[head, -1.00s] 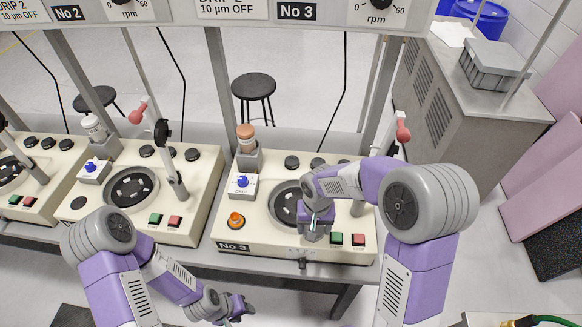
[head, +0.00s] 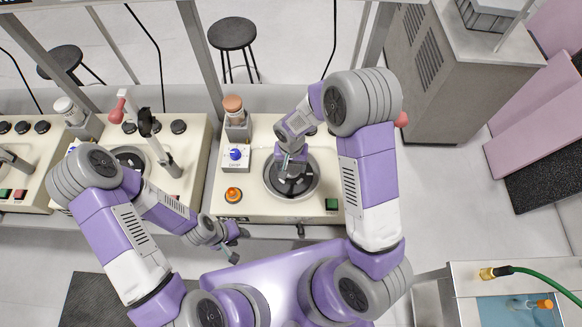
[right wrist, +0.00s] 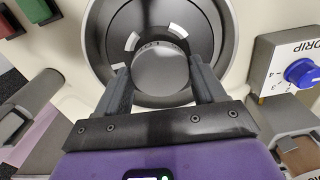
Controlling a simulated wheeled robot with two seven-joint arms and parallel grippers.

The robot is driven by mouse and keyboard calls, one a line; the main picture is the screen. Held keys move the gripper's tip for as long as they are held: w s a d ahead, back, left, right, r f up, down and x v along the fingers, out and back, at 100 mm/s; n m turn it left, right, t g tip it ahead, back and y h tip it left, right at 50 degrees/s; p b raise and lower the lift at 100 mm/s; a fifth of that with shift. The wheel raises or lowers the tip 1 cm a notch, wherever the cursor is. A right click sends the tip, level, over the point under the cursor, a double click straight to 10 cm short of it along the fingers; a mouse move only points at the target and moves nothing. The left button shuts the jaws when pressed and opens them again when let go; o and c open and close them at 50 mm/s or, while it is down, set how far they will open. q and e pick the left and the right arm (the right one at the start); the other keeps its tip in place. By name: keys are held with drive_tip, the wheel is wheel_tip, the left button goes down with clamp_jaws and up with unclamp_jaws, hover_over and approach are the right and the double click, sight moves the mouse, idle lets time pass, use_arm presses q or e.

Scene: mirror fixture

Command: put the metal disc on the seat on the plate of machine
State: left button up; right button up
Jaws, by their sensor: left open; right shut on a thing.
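The metal disc (right wrist: 160,72) is a grey round piece between my right gripper's two fingers in the right wrist view. My right gripper (right wrist: 160,66) is shut on it. In the head view my right gripper (head: 291,168) points down over the dark round plate (head: 309,187) of the machine (head: 265,208). The plate also shows in the right wrist view (right wrist: 228,30), with pale marks around the disc. The seat is mostly hidden under the disc, and I cannot tell whether the disc touches it. My left gripper (head: 232,247) is open and empty in front of the machines.
A blue drip knob (head: 236,154), an orange button (head: 233,195) and a green button (head: 332,204) are on the machine. A capped bottle (head: 234,111) stands behind the knob. A neighbouring machine (head: 192,150) is on the left. A side table (head: 470,290) is at the lower right.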

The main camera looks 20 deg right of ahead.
sight(291, 168)
wheel_tip(291, 168, down, 3)
drive_tip(key=shift+r, duration=0.1)
drive_tip(key=o, duration=1.2)
drive_tip(key=shift+o, duration=0.2)
wheel_tip(291, 168, up, 12)
